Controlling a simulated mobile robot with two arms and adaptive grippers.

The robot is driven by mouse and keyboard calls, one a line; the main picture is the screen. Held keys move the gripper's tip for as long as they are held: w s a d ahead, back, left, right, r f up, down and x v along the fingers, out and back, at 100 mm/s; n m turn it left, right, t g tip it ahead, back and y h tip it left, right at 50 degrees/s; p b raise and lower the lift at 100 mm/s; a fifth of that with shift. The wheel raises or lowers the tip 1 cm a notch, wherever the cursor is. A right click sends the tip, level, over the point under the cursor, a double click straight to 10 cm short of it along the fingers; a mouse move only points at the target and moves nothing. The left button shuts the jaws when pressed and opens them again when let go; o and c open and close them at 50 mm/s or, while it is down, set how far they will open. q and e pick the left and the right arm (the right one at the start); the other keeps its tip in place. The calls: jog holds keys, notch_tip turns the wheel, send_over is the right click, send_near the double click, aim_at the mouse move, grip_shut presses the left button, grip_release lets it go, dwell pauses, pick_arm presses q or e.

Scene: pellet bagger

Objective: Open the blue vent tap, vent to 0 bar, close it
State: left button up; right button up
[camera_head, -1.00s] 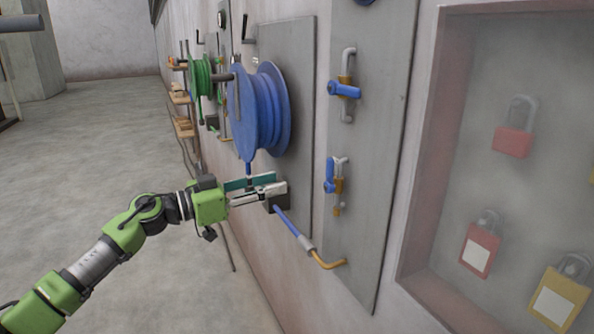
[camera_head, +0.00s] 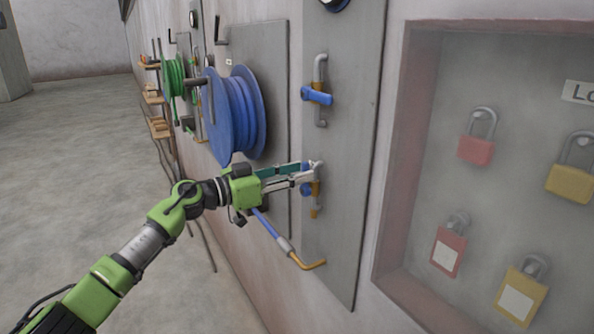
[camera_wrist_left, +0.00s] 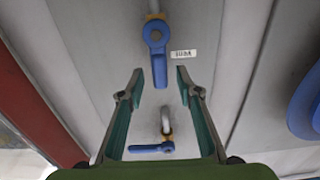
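The blue vent tap (camera_head: 306,189) is the lower tap on the grey panel, partly hidden behind my left gripper (camera_head: 307,173) in the head view. In the left wrist view the vent tap (camera_wrist_left: 156,45) has an upside-down label beside it. Its handle lies lengthwise in line with its pipe. My left gripper (camera_wrist_left: 159,73) is open, with one finger on each side of the handle's end. Gaps show on both sides there. A round gauge (camera_head: 337,3) is cut off at the top of the head view, so its reading is hidden. My right gripper is not in view.
A second blue tap (camera_head: 317,96) sits higher on the panel (camera_head: 345,200), its handle crosswise. A blue hose (camera_head: 268,226) runs to a brass elbow below. A blue hose reel (camera_head: 235,110) is left of the panel. A padlock case (camera_head: 395,180) is to the right.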

pick_arm(q)
jog(key=shift+w+d, duration=0.1)
jog(key=shift+d, duration=0.1)
grip_shut()
